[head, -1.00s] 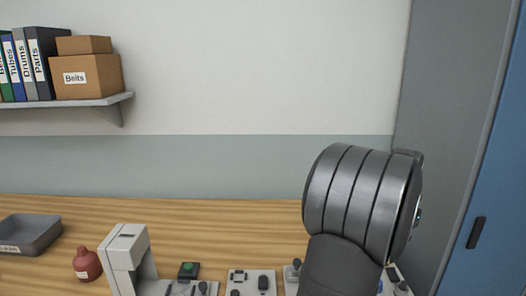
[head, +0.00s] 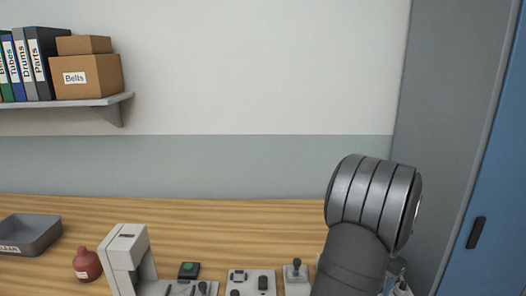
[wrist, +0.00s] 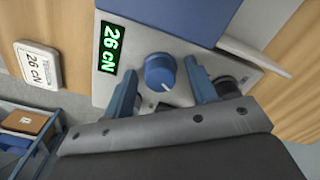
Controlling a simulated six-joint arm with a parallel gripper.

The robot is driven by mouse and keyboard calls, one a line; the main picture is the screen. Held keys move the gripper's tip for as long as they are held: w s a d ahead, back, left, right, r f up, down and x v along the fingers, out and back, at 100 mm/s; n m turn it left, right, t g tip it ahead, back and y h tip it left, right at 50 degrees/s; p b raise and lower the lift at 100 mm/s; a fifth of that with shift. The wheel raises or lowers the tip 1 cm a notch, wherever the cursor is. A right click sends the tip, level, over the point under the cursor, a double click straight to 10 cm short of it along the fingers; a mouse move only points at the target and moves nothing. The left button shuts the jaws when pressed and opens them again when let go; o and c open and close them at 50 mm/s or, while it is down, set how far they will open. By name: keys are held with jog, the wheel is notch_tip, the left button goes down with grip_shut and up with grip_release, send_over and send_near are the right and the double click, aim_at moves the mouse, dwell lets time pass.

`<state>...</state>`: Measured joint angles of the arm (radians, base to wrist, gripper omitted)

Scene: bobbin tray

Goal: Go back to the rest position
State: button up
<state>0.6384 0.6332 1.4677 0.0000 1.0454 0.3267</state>
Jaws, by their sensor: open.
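My gripper (wrist: 161,76) shows in the wrist view as two blue fingers spread apart with nothing held between them. Beyond the fingers is a grey panel with a round blue knob (wrist: 159,72), which appears in the gap between them. I cannot tell how far the fingertips are from the knob. A green display (wrist: 108,47) on the panel reads 26 cN. In the head view my arm stands at the lower right, and my gripper is out of sight there.
A white card (wrist: 39,66) reading 26 cN lies beside the panel. The wooden bench (head: 190,214) carries a grey tray (head: 32,234), a red bottle (head: 87,264), a white post-like stand (head: 126,256) and small control boxes (head: 250,281). A blue cabinet (head: 500,180) stands right of my arm.

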jog(key=n, duration=0.4)
jog(key=shift+r, duration=0.2)
jog(key=n, duration=0.4)
jog(key=shift+n, duration=0.4)
jog(key=n, duration=0.3)
jog(key=shift+n, duration=0.4)
jog(key=n, duration=0.4)
dwell(0.9)
